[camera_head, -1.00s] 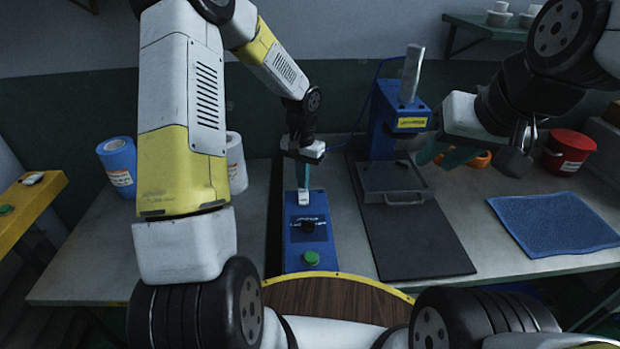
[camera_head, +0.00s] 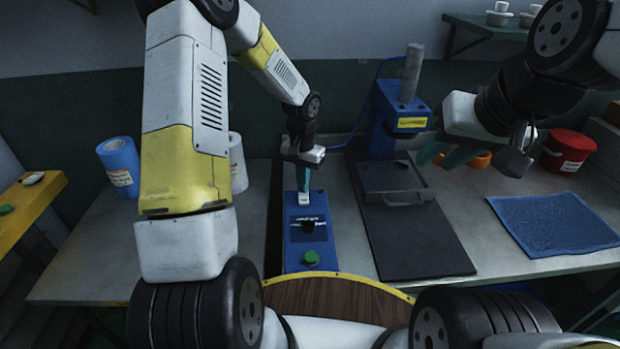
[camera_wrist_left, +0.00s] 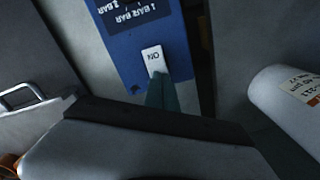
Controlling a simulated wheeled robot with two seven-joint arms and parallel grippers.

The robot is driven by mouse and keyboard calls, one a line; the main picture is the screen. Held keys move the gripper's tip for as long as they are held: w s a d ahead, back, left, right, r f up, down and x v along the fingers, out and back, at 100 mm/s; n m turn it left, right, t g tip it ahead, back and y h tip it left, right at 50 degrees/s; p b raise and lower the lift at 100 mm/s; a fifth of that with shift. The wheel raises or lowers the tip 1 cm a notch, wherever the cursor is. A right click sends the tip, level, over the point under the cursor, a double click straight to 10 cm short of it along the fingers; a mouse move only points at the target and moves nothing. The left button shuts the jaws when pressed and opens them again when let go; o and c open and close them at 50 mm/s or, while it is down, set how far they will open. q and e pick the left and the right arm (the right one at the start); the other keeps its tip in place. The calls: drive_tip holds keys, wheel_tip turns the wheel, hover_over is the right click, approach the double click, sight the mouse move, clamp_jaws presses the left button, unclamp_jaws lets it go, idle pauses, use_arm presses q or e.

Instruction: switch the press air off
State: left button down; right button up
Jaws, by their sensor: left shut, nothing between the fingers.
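The blue control panel (camera_head: 308,255) lies on the bench in front of me, with a green button (camera_head: 311,258) at its near end and a dark knob (camera_head: 308,226) in its middle. At its far end is a white rocker switch (camera_head: 304,199); in the left wrist view the switch (camera_wrist_left: 153,58) bears the word ON. My left gripper (camera_head: 304,185) points down at the switch, shut and empty, its teal fingertips at the switch's edge; I cannot tell whether they press it. My right gripper (camera_head: 440,156) hangs right of the press, its teal fingers apart.
The blue press (camera_head: 385,125) with a grey handled plate stands right of the panel on a dark mat (camera_head: 425,240). A red bucket (camera_head: 567,152), an orange ring (camera_head: 480,160) and a blue cloth (camera_head: 552,222) are at right. Rolls (camera_head: 120,165) stand at left.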

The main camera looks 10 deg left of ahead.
use_arm(q)
drive_tip(key=shift+f, duration=0.2)
drive_tip(key=shift+r, duration=3.55)
